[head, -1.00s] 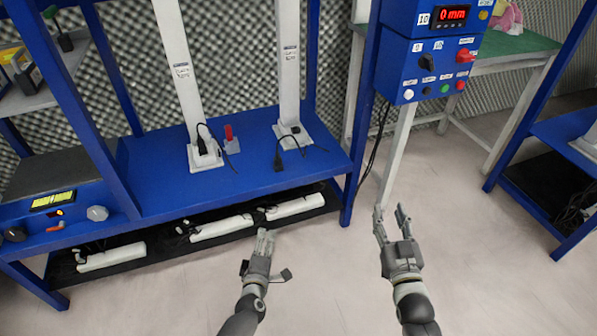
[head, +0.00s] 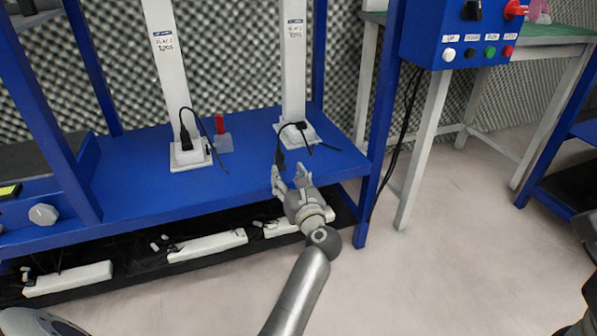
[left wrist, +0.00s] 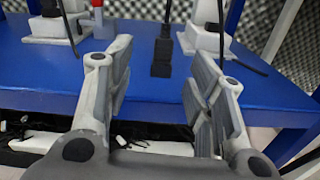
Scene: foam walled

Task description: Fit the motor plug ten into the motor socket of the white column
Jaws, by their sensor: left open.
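Two white columns stand on the blue shelf, a left one (head: 167,70) and a right one (head: 293,70). A black plug (head: 279,157) on a black cable is at the shelf's front edge, by the right column's base. It also shows in the left wrist view (left wrist: 161,58), ahead of and between the fingers, not touched. My left gripper (head: 288,172) is open and empty, just in front of the plug. Another black plug (head: 185,138) is at the left column's base. Which plug is ten, and the socket openings, I cannot make out. My right gripper is not clearly visible.
The blue shelf (head: 120,190) has a red-handled item (head: 220,125) between the columns. White power strips (head: 207,245) lie on the black lower level. A blue control box (head: 465,35) hangs at right, with dark cables below it.

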